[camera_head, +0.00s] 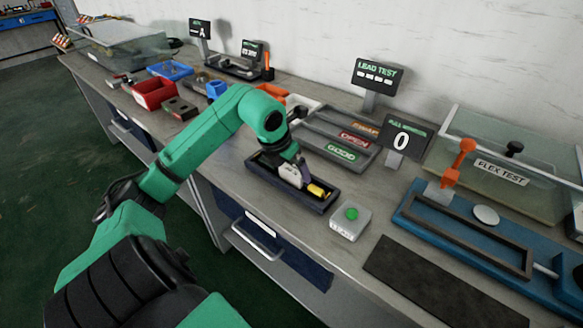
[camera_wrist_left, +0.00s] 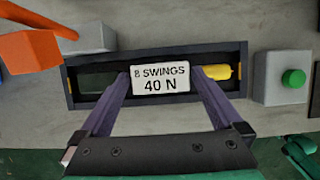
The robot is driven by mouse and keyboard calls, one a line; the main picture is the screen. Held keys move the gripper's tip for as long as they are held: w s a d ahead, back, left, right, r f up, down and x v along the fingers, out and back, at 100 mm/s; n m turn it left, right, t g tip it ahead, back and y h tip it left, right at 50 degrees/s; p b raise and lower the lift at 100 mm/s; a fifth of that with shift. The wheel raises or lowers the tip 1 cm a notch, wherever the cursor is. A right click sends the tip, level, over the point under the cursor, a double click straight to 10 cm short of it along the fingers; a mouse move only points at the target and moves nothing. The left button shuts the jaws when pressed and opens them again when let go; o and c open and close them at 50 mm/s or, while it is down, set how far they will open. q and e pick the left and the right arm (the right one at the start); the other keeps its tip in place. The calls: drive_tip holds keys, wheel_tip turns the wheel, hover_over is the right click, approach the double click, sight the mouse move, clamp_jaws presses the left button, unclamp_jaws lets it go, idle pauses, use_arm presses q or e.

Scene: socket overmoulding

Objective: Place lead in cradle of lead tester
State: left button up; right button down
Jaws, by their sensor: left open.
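A long dark tray (camera_head: 262,172), seemingly the lead tester's cradle, lies on the bench below the LEAD TEST display (camera_head: 374,76). In the left wrist view, the tray (camera_wrist_left: 150,53) holds a yellow cylindrical piece (camera_wrist_left: 217,72) at its right end, probably part of the lead. A white tag reading "8 SWINGS 40 N" (camera_wrist_left: 160,79) covers the middle. The yellow piece also shows in the head view (camera_head: 318,190). My left gripper (camera_head: 297,175) is over the tray, its fingers (camera_wrist_left: 162,76) apart on either side of the tag. Contact cannot be told. My right gripper is not in view.
A grey box with a green button (camera_head: 350,219) stands just right of the tray. Sorting trays marked OPEN and GOOD (camera_head: 341,152) lie behind it. The blue flex-test fixture (camera_head: 420,212) and a dark mat (camera_head: 430,281) are farther right. A red bin (camera_head: 153,93) is at left.

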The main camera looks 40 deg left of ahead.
use_arm(q)
drive_tip(key=v, duration=1.2)
drive_tip(key=shift+b, duration=0.35)
drive_tip(key=shift+d+r, duration=0.1)
drive_tip(key=shift+r, duration=0.1)
